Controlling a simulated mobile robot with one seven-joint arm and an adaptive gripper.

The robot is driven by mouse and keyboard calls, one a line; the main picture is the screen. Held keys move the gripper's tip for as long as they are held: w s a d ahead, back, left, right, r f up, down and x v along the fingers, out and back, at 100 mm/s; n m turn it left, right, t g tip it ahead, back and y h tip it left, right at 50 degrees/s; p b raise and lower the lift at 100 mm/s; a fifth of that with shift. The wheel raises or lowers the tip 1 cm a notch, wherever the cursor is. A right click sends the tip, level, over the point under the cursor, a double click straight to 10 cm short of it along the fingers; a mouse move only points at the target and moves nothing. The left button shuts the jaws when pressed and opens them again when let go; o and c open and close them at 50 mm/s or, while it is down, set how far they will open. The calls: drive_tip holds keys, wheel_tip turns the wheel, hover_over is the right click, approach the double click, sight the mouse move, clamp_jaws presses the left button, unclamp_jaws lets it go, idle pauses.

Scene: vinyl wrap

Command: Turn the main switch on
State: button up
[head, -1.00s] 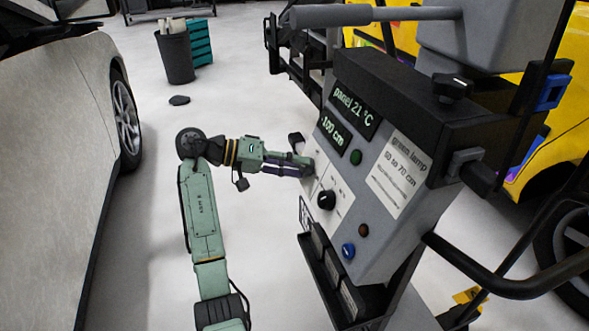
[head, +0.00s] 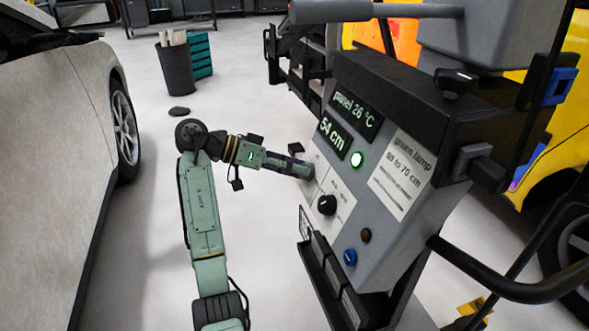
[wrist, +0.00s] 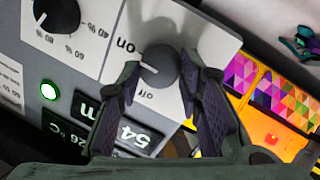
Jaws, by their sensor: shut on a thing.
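The main switch (wrist: 160,66) is a round dark knob on a white plate marked "on" and "off". In the wrist view its white pointer line points left, between the two words. My gripper (wrist: 163,72) has one finger on each side of the knob and is shut on it. In the head view my gripper (head: 305,170) reaches the panel from the left and hides most of the knob. The green lamp (head: 357,159) is lit; it also shows lit in the wrist view (wrist: 48,90). The displays (head: 333,137) read "54 cm" and "panel 26 °C".
A black percent dial (head: 327,205) sits just below the switch. A blue button (head: 350,257) and a dark red one (head: 365,235) are lower. A grey car (head: 45,150) stands left, a yellow one (head: 560,150) right. Open floor lies around my arm.

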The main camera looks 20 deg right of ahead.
idle(0.3)
drive_tip(key=o, duration=1.2)
drive_tip(key=shift+c, duration=0.2)
drive_tip(key=v, duration=1.2)
